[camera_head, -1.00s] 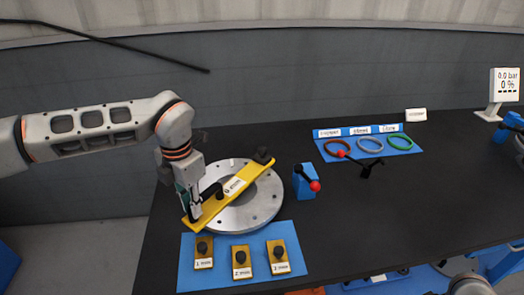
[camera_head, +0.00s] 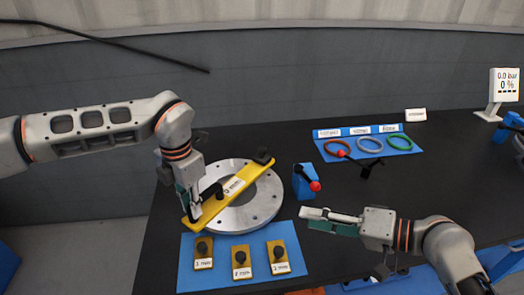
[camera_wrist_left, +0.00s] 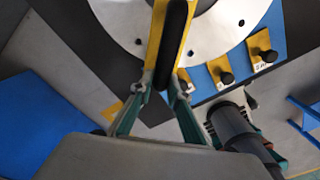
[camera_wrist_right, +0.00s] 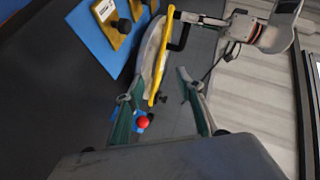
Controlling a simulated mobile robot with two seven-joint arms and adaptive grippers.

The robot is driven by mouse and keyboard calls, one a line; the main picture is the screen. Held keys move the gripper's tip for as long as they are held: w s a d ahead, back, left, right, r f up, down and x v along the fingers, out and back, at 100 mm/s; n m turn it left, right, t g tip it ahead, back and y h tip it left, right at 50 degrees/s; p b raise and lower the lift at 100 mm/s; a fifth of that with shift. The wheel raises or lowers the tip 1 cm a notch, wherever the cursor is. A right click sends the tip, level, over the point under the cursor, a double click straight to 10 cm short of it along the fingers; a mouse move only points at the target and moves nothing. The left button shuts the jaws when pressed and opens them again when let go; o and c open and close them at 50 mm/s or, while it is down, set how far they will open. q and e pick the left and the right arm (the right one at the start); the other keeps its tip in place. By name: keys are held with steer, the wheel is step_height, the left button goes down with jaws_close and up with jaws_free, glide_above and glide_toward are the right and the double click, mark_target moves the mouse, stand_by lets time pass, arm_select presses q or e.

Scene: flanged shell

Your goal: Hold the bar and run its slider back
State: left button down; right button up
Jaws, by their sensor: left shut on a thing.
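The yellow bar (camera_head: 236,188) lies across the grey flanged disc (camera_head: 258,210) on the black table, with a black knob at its far end and a black handle and a small black knob along it. My left gripper (camera_head: 191,212) is shut on the bar's near-left end, at its black handle; the left wrist view shows the fingers (camera_wrist_left: 165,92) closing around it. Which black part is the slider I cannot tell. My right gripper (camera_head: 318,220) is over the table to the right of the disc, apart from the bar. In the right wrist view its fingers (camera_wrist_right: 160,105) are spread and empty.
A blue block (camera_head: 303,184) with a red-knobbed lever stands right of the disc. A blue mat (camera_head: 215,275) with yellow knobbed plates lies in front. Coloured rings (camera_head: 370,143) lie on a blue board at the back. A display (camera_head: 505,90) stands far right.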

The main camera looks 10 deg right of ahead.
steer(key=w+r+n+t+h, duration=0.2)
steer(key=w+t, duration=0.1)
steer(key=w, duration=0.8)
steer(key=n+h, duration=0.4)
steer(key=n, duration=0.2)
glide_toward(264, 151)
steer(key=shift+t, duration=0.3)
steer(key=x, duration=1.1)
steer(key=shift+w+a+f, duration=0.1)
steer(key=shift+w+f, duration=0.1)
steer(key=shift+f, duration=0.2)
